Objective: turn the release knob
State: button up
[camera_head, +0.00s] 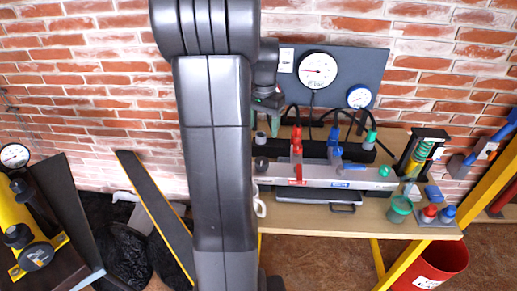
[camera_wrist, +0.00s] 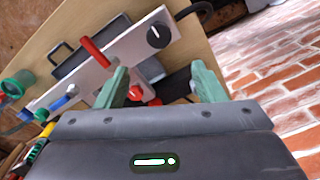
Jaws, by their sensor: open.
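A round black knob with a white mark (camera_wrist: 158,35), which looks like the release knob, sits at one end of a pale metal manifold bar (camera_wrist: 120,58). In the head view the knob (camera_head: 262,164) shows at the bar's left end, just beside my arm. My gripper (camera_wrist: 163,86) is open and empty, its two green fingers apart. The knob lies beyond the fingertips in the wrist view, and nothing touches it. In the head view my gripper (camera_head: 268,102) is partly hidden by my arm, above the bench near the gauge panel.
A red lever (camera_wrist: 95,52) and a blue lever (camera_head: 337,160) stand on the bar. Black hoses arch behind it. A gauge panel (camera_head: 375,66) is on the brick wall. A green cup (camera_head: 399,209) and a spring device (camera_head: 422,152) are at the wooden bench's right.

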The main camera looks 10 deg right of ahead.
aim_at(262, 161)
notch_tip(262, 161, down, 13)
jog(key=shift+s+a+f, duration=0.1)
jog(key=shift+f, duration=0.1)
jog(key=shift+c, duration=0.2)
jog(key=c, duration=0.9)
